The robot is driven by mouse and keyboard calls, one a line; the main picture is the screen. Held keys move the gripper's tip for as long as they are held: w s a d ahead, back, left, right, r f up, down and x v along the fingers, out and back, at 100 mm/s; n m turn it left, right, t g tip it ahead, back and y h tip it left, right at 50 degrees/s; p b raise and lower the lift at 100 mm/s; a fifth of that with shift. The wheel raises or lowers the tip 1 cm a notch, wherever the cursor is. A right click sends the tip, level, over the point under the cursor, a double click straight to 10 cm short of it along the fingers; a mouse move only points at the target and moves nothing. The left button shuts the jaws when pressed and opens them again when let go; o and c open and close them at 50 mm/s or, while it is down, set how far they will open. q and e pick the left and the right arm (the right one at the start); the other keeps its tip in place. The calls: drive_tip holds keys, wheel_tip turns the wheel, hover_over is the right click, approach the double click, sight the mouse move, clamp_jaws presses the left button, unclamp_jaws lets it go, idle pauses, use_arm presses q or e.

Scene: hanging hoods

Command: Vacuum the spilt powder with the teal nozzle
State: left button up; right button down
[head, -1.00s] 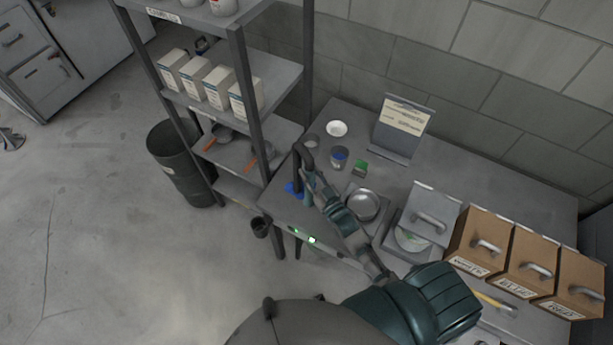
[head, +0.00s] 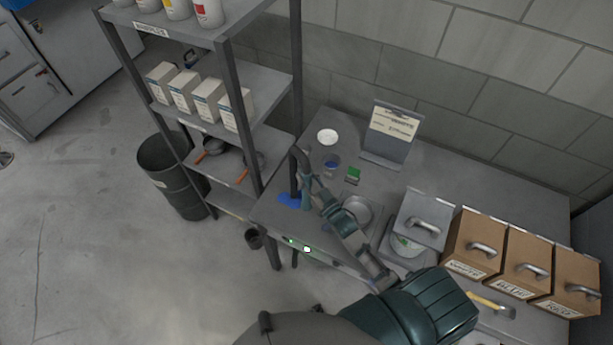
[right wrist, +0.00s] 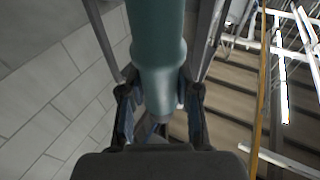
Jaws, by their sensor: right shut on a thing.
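A blue patch of spilt powder (head: 289,200) lies on the left front part of the grey table (head: 480,180). My right gripper (head: 309,188) is over the table, just right of the powder. It is shut on the teal nozzle (head: 306,199), which points down beside the powder. In the right wrist view the thick teal tube of the nozzle (right wrist: 157,55) stands between the two fingers. A dark hose (head: 303,157) curves above the gripper in the head view. I cannot tell whether the nozzle tip touches the table. My left gripper is not in view.
A shelf rack (head: 228,75) stands close on the left. A blue-labelled cup (head: 331,168), a green block (head: 353,175), a white dish (head: 327,137), a metal bowl (head: 357,208) and a sign (head: 389,135) are on the table. Brown bins (head: 473,240) stand at right.

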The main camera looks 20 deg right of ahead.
drive_tip(key=w+a+b, duration=0.1)
drive_tip(key=w+a, duration=0.4)
drive_tip(key=w, duration=0.2)
drive_tip(key=shift+w+a+b, duration=0.15)
drive_tip(key=shift+a+b, duration=0.15)
drive_tip(key=shift+a, duration=0.1)
idle(0.6)
drive_tip(key=shift+d, duration=0.15)
idle(0.5)
drive_tip(key=d, duration=0.6)
drive_tip(key=shift+s+d+p, duration=0.2)
drive_tip(key=shift+s+p, duration=0.15)
drive_tip(key=shift+s, duration=0.1)
drive_tip(key=shift+a+r, duration=0.1)
idle(0.7)
idle(0.4)
